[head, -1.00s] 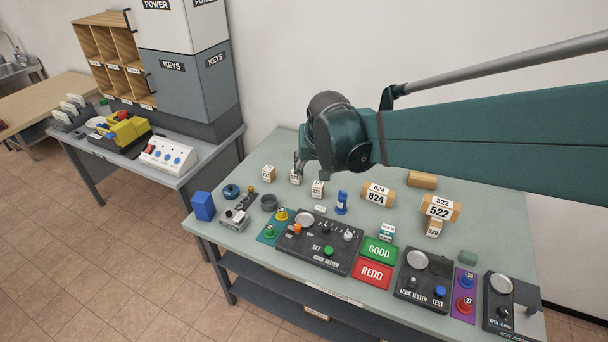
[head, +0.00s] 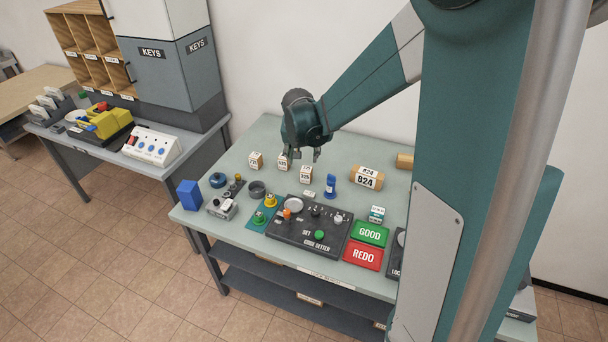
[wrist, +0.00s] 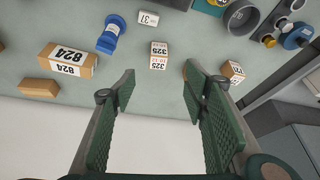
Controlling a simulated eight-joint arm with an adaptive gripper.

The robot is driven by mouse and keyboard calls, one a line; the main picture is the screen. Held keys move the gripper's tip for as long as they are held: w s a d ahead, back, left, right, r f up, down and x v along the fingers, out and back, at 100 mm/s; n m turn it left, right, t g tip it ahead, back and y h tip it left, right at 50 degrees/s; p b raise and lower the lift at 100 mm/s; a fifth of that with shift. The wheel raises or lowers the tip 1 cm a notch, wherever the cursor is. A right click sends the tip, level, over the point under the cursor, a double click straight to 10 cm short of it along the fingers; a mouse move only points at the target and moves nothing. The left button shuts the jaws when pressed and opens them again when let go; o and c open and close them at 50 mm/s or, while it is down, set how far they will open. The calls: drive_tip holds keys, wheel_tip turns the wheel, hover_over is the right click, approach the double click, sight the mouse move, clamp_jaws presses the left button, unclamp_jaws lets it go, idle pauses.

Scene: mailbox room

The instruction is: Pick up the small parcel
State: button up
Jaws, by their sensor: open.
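Three small white-labelled parcels stand in a row on the bench (head: 262,130): a left one (head: 255,160), a middle one (head: 283,162) and a right one marked 325 (head: 306,176). Which one is the small parcel is not clear. My gripper (head: 303,155) is open and empty, above and behind the middle and right ones. In the wrist view, the 325 parcel (wrist: 159,55) lies beyond the gap between my open fingers (wrist: 160,85). The left parcel (wrist: 232,71) is right of them. The middle parcel is mostly hidden behind the right finger.
A larger parcel marked 824 (head: 366,178) and a blue upright object (head: 330,187) stand right of the row. The code setter panel (head: 305,228), a grey cup (head: 257,189) and a blue box (head: 189,195) are nearer the front. My arm hides the bench's right side.

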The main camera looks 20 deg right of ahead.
drive_tip(key=m+b, duration=0.1)
hover_over(306, 170)
drive_tip(key=s+a, duration=0.1)
drive_tip(key=s, duration=0.1)
drive_tip(key=shift+g, duration=0.3)
wheel_tip(306, 170, down, 9)
drive_tip(key=shift+a+f, duration=0.15)
drive_tip(key=shift+x, duration=1.25)
drive_tip(key=shift+f, duration=0.1)
drive_tip(key=shift+b+x, duration=0.65)
drive_tip(key=shift+x, duration=1.85)
drive_tip(key=shift+w, duration=0.1)
drive_tip(key=c, duration=1)
